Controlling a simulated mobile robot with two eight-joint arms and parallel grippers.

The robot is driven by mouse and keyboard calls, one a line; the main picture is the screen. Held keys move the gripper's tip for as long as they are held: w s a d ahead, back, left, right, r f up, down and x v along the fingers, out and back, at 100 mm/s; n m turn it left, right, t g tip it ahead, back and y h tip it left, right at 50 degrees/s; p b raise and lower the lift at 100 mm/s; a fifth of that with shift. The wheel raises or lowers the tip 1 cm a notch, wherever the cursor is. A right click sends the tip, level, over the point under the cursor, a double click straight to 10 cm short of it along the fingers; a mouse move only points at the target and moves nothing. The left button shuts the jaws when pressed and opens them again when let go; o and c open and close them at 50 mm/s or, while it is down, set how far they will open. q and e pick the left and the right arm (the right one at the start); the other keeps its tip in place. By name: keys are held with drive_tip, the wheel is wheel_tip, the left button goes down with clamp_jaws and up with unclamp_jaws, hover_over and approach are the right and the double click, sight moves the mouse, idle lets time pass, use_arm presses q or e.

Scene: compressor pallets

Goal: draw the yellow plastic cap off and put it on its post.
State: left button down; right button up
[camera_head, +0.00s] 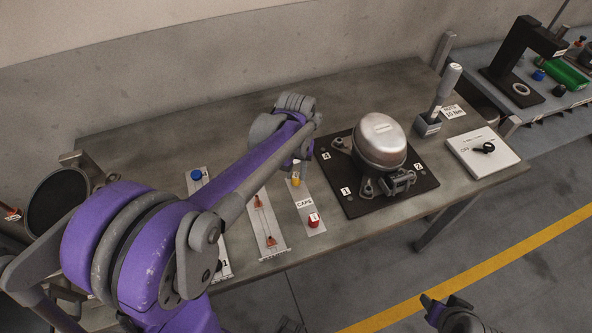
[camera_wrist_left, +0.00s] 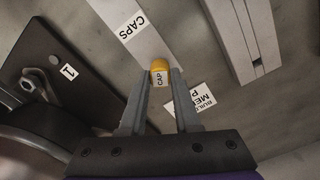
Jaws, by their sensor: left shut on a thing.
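The yellow plastic cap (camera_head: 295,182) is at the far end of the white CAPS strip (camera_head: 306,196) in the head view. In the wrist view, the yellow cap (camera_wrist_left: 159,65) with a CAP label sits between the fingertips of my left gripper (camera_wrist_left: 160,76), which is shut on it. The post under the cap is hidden, and I cannot tell whether the cap touches it. In the head view my left gripper (camera_head: 298,170) is partly hidden by its own arm. The compressor (camera_head: 380,140) stands on a black plate (camera_head: 355,205) to the right. My right gripper (camera_head: 432,306) is low, off the table; its jaws are unclear.
A red cap (camera_head: 313,219) sits at the strip's near end. A strip with orange-red parts (camera_head: 266,220) lies to the left. A grey lever (camera_head: 440,97) and a white panel with a black knob (camera_head: 484,165) stand right of the compressor. The table's front edge is close.

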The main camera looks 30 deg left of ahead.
sight(296, 176)
use_arm(q)
drive_tip(key=shift+f, duration=0.35)
drive_tip(key=c, duration=0.5)
unclamp_jaws()
drive_tip(key=shift+c, duration=0.2)
drive_tip(key=shift+r, duration=0.15)
wheel_tip(296, 176, up, 11)
drive_tip(key=shift+f, duration=0.2)
drive_tip(key=s+d+f+m+t, duration=0.1)
drive_tip(key=s+d+f, duration=0.1)
drive_tip(key=s, duration=0.3)
drive_tip(key=s+d+f+m+t, duration=0.1)
drive_tip(key=s+d+f+t, duration=0.1)
drive_tip(key=s, duration=0.3)
drive_tip(key=s+d+f+m+t, duration=0.2)
drive_tip(key=s+f, duration=0.2)
drive_tip(key=s, duration=0.1)
drive_tip(key=shift+s+d+f+p, duration=0.25)
drive_tip(key=shift+d+f+p, duration=0.1)
drive_tip(key=shift+d, duration=0.05)
